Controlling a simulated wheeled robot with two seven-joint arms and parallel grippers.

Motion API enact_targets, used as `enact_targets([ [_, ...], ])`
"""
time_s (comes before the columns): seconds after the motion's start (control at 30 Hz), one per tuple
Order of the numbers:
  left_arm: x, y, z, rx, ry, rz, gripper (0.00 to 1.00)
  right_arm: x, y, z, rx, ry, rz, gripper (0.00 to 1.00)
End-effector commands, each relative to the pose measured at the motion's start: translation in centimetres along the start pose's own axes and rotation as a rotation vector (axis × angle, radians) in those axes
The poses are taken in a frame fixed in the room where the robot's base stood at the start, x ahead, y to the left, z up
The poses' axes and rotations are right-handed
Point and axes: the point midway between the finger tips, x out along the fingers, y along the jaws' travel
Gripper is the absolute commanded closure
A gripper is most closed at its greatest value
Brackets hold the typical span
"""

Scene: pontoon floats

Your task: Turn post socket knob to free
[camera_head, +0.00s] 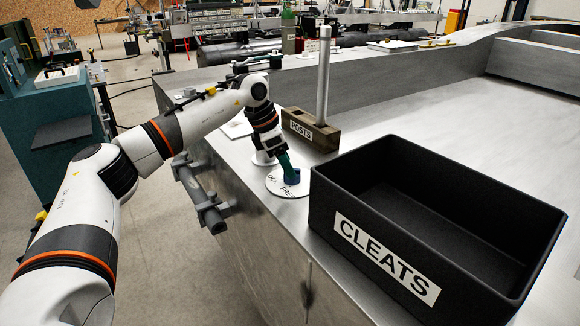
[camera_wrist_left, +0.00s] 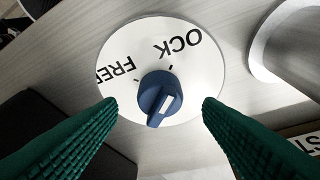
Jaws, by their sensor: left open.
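My right gripper is not in view.
A black CLEATS bin (camera_head: 375,245) stands right of the dial. A wooden POSTS block (camera_head: 312,130) with an upright grey post (camera_head: 324,75) is behind it. A pipe rail (camera_head: 205,205) runs along the ledge's outer side. The metal deck at right is bare.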

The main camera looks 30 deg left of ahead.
Motion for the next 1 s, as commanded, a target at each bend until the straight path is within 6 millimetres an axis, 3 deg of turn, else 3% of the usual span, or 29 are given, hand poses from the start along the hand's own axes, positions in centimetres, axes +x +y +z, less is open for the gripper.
enact_targets([
  [0.2, 2.4, 0.0, 0.0, 0.000, 0.000, 0.000, 0.40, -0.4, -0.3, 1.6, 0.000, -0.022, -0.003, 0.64],
  [0.57, 2.9, 0.0, 0.0, 0.000, 0.002, -0.001, 0.40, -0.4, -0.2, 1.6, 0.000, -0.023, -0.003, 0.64],
  [0.83, 2.9, 0.0, 0.0, 0.000, 0.001, -0.001, 0.84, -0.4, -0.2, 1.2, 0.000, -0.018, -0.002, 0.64],
  [1.0, 2.9, 0.0, 0.0, -0.006, 0.002, -0.003, 0.84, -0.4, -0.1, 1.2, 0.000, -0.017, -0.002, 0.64],
])
